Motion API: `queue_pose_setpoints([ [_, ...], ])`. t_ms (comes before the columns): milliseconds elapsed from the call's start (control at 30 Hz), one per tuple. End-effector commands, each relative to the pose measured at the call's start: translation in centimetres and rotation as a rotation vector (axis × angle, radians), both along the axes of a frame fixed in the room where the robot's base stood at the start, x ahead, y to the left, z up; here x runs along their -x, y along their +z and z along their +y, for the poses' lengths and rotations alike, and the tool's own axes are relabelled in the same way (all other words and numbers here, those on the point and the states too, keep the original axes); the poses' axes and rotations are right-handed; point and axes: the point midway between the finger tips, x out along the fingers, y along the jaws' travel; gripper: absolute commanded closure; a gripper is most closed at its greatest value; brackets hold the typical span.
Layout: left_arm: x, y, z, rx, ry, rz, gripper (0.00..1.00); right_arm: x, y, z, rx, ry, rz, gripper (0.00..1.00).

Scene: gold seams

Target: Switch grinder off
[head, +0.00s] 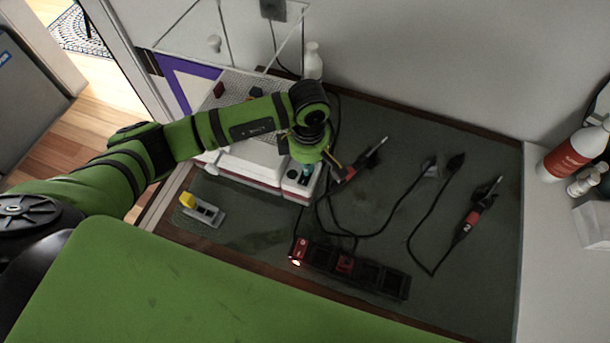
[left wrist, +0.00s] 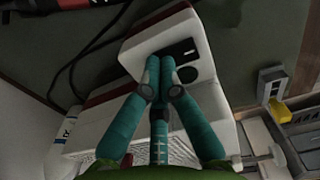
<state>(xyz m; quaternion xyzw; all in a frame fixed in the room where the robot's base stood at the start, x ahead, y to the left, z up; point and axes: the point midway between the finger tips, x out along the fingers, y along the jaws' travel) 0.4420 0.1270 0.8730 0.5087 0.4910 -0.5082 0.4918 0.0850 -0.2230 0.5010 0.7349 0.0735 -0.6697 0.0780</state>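The grinder (head: 240,163) is a white box with a red band, standing at the back left of the dark green mat. In the left wrist view its white end (left wrist: 206,90) carries a dark switch panel (left wrist: 190,48) and a round black knob (left wrist: 187,74). My left gripper (head: 307,169) is over this end in the head view. In the left wrist view its teal fingertips (left wrist: 160,64) are together, with nothing seen between them. They are at or just above the panel and cover part of it; I cannot tell whether they touch. My right gripper is not in view.
A black power strip (head: 350,270) with a lit red switch lies at the mat's front. Red-and-black tools (head: 478,208) and loose cables lie on the right. A white bottle (head: 312,62) stands behind.

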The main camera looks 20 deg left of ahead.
Motion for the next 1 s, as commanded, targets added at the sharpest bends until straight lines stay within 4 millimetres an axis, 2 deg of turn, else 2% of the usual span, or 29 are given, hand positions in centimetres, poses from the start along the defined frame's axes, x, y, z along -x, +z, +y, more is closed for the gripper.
queue_pose_setpoints([
  [533, 0.1, 1.3, 0.1, -0.002, 0.000, 0.002, 1.00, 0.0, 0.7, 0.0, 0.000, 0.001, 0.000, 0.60],
  [1000, 0.1, 1.3, 0.0, -0.001, 0.000, 0.001, 1.00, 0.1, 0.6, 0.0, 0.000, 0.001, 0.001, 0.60],
])
